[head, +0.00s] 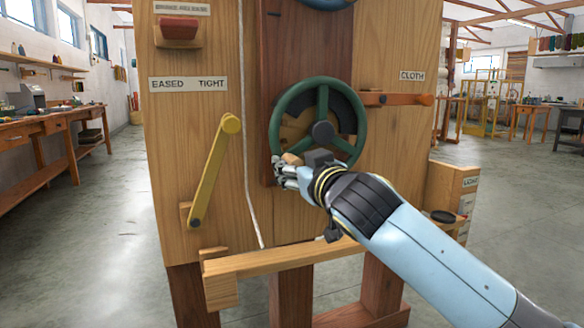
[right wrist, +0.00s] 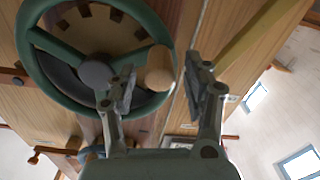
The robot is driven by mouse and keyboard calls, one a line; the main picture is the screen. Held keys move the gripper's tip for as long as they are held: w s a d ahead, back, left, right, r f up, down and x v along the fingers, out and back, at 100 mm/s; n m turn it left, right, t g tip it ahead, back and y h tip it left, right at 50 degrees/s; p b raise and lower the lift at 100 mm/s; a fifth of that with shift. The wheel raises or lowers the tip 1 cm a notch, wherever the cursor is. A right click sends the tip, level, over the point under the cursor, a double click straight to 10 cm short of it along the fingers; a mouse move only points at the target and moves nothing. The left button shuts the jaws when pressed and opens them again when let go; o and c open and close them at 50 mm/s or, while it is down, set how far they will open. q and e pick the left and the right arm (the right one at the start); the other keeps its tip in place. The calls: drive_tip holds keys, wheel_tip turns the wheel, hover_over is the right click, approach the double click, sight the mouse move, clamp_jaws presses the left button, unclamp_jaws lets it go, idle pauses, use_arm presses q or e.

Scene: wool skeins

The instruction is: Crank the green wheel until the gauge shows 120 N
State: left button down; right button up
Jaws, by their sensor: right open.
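The green wheel (head: 322,131) is on the front of a wooden frame, with a dark hub and several spokes. It also shows in the right wrist view (right wrist: 97,74). Its light wooden knob (head: 291,158) is at the lower left of the rim. My right gripper (head: 283,175) is at that knob. In the right wrist view, its open fingers (right wrist: 160,78) stand on either side of the knob (right wrist: 159,67), with gaps visible. No gauge reading in newtons can be made out. My left gripper is out of view.
A yellow lever (head: 212,175) stands left of the wheel below an "EASED TIGHT" label (head: 188,84). A red brake-release block (head: 179,30) is above it. An orange-handled peg (head: 395,99) sits right of the wheel. A wooden rail (head: 280,261) juts out below. A white cord (head: 245,150) hangs between.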

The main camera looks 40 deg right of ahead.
drive_tip(key=shift+x, duration=1.25)
clamp_jaws()
